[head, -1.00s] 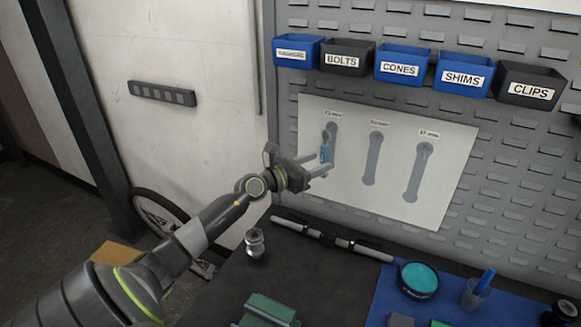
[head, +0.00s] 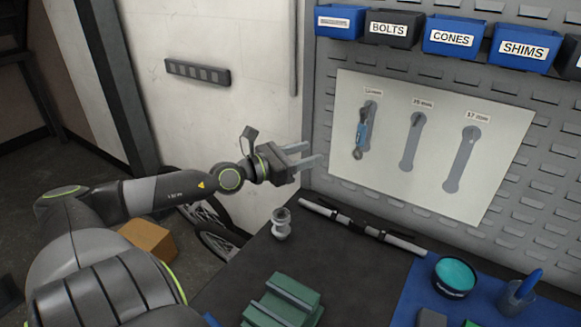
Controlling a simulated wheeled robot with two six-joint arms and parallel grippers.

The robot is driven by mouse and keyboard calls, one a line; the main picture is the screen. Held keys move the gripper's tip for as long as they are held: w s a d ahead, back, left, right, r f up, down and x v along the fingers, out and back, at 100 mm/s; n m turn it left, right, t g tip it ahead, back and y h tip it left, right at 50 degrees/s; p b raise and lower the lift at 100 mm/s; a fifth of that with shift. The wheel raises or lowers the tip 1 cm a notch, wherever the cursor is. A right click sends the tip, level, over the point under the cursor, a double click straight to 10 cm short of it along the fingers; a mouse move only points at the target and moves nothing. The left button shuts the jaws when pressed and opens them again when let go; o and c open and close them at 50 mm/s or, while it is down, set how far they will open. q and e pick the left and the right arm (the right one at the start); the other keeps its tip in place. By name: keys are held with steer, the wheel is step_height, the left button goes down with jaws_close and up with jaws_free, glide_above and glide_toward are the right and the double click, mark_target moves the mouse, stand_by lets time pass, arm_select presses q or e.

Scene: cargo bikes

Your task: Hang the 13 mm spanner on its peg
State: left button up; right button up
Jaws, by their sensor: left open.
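The spanner (head: 361,134), with a blue middle and metal ends, hangs on the white outline board (head: 420,200) at its leftmost painted shape. It hangs slightly tilted against that dark outline, and the label above is too small to read surely. The two outlines to the right, labelled 15 mm (head: 411,140) and 17 mm (head: 460,160), hold no spanner. My left gripper (head: 306,160) is open and empty, to the left of the board and apart from the spanner. My right gripper does not show.
Bins for bolts (head: 389,29), cones (head: 453,38) and shims (head: 524,48) hang above the board. On the bench below are a metal part (head: 281,225), a long bar (head: 360,233), a green vise-like block (head: 282,303) and a teal-topped tin (head: 454,276).

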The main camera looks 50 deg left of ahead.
arm_select(q)
steer(key=v, duration=0.4)
steer(key=shift+s+d, duration=0.15)
steer(key=shift+d, duration=0.15)
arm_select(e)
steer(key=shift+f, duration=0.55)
arm_select(q)
steer(key=shift+f, duration=0.1)
